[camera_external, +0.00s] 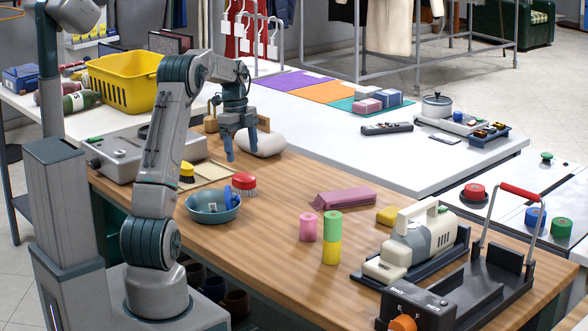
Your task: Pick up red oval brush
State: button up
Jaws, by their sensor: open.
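The red oval brush (243,181) has a red top and a paler underside. It lies on the wooden counter, just right of and behind a blue bowl (213,208). My gripper (241,150) points down with its fingers apart and nothing between them. It hangs above and behind the brush in the picture, in front of a pale rounded cushion (266,143). The brush is in plain view, and I see a gap between it and the fingertips. The exact height of the fingers above the counter is hard to tell.
A small yellow brush (187,171) sits left of the red brush. Pink (308,227) and green-yellow (332,237) cylinders and a mauve folded piece (345,197) stand to the right. A grey machine (127,152) is at the left. The counter between bowl and cylinders is mostly free.

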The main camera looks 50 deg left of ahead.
aim_at(244, 175)
jog(key=f, duration=0.5)
jog(key=d+f, duration=0.1)
jog(key=f, duration=0.2)
jog(key=shift+s+f, duration=0.15)
jog(key=shift+f, duration=0.05)
jog(key=c, duration=1.1)
